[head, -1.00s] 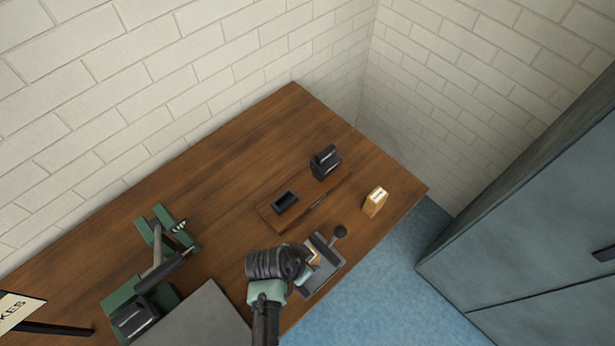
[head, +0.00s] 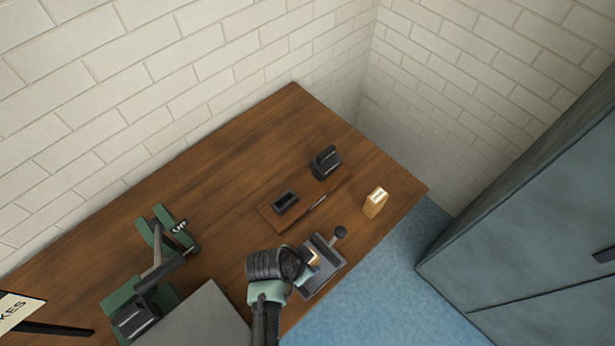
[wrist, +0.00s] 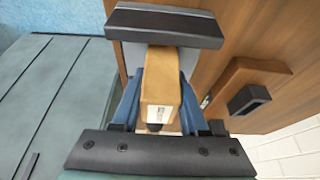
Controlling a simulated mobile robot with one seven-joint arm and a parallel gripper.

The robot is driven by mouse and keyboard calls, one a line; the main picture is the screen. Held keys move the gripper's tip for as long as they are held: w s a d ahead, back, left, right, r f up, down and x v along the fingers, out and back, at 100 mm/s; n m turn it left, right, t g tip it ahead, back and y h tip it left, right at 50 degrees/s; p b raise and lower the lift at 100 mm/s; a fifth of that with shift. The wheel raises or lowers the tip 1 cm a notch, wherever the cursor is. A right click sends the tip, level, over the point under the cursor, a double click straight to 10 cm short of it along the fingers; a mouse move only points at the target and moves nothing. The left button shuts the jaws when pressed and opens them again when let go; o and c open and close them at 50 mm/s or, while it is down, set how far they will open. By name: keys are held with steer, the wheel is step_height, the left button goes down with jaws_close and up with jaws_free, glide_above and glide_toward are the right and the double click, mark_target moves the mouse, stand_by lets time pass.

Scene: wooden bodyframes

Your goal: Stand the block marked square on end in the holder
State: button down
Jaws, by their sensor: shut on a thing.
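My gripper (wrist: 159,95) is shut on a light wooden block (wrist: 161,76), with one blue finger on each side. The block carries a pale label with a dark mark, too small to read. In the head view my gripper (head: 307,270) is at the grey fixture (head: 325,281), and part of the block (head: 314,257) shows there; I cannot tell whether it touches the fixture. The holder (head: 285,202), a dark rectangular socket on a wooden board, is behind and left of the fixture. The holder also shows at right in the wrist view (wrist: 249,98), apart from the block.
Another labelled wooden block (head: 375,203) stands near the table's right edge. A black device (head: 325,162) sits behind the board. A black knob (head: 340,232) rises at the fixture's corner. A green clamp-like tool (head: 160,240) stands left. The back of the table (head: 250,140) is clear.

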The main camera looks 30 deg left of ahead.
stand_by(0.3)
steer(key=shift+c, duration=1.8)
jaws_free()
steer(key=shift+o, duration=0.2)
steer(key=o, duration=0.3)
steer(key=shift+r+p, duration=3.3)
steer(key=shift+r, duration=0.2)
steer(key=shift+w, duration=0.1)
